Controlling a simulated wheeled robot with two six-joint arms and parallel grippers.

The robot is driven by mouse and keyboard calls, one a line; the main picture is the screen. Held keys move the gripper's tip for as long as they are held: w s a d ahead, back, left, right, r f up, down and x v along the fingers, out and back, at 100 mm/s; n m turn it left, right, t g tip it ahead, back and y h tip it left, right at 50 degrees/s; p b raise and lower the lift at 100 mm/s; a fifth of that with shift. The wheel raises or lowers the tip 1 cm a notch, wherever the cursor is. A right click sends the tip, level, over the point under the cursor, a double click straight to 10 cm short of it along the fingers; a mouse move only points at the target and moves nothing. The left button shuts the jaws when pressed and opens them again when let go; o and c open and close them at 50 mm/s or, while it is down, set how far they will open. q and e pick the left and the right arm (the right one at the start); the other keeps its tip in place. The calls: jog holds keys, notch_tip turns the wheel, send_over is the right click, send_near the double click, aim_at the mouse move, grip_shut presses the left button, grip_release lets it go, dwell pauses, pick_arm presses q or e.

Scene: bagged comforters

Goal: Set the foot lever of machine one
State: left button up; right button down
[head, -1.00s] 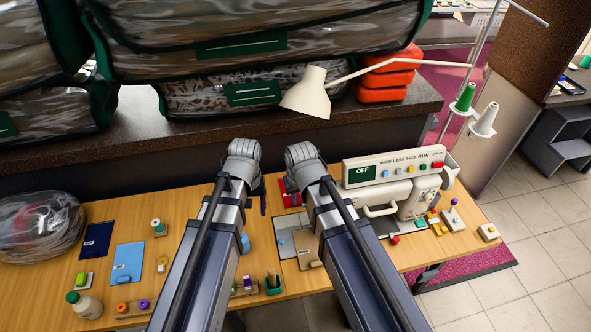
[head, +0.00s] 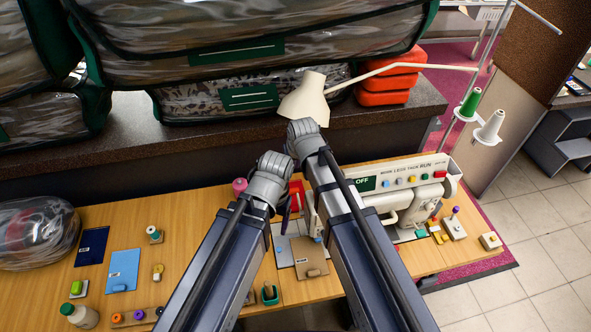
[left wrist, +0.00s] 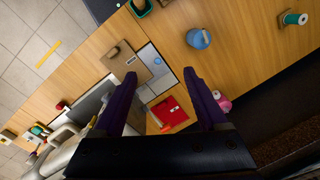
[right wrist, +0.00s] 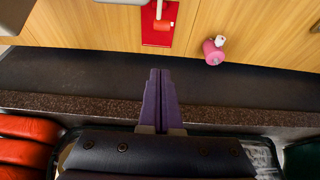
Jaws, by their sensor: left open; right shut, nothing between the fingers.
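I cannot tell which part is the foot lever. My left gripper (left wrist: 160,76) is open and empty above the table, the red plate showing between its fingers. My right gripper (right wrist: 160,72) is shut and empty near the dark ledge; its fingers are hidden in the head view.
A cream lamp (head: 306,98) hangs close to my right wrist. Bagged comforters (head: 250,50) and orange folded items (head: 390,78) fill the ledge (head: 180,150). Green (head: 469,104) and white cones stand at the right.

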jog(key=b, duration=0.9)
send_over(294, 189)
jog(key=w, duration=0.1)
notch_tip(294, 189, down, 9)
jog(key=shift+s+f+b, duration=0.25)
jog(key=shift+f+b, duration=0.7)
jog(key=shift+f, duration=0.25)
jog(key=shift+s+f+b, duration=0.35)
jog(key=shift+f+b, duration=0.2)
jog(key=shift+w, duration=0.15)
